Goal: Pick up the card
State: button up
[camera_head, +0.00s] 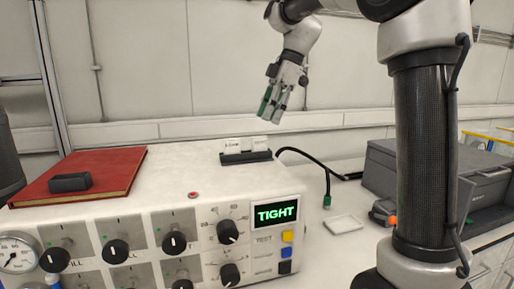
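Small white cards (246,145) stand upright in a black holder (245,158) on top of the white control box; one carries dark print too small to read. I cannot tell how many cards there are or which one the task means. My gripper (269,116) hangs above and slightly right of the holder in the picture, fingers pointing down. Its green-padded fingers look apart, with nothing seen between them. It does not appear to touch the cards.
The control box (180,195) has knobs, gauges and a lit "TIGHT" display (276,214). A red book (85,175) with a black block (70,182) lies on its left. A black cable (318,163), white tray (345,225) and grey case (420,170) are to the right.

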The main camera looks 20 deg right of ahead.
aim_at(260, 137)
jog(key=x, duration=0.7)
jog(key=shift+w+a+f, duration=0.15)
jog(key=shift+f, duration=0.25)
jog(key=shift+c, duration=0.3)
grip_shut()
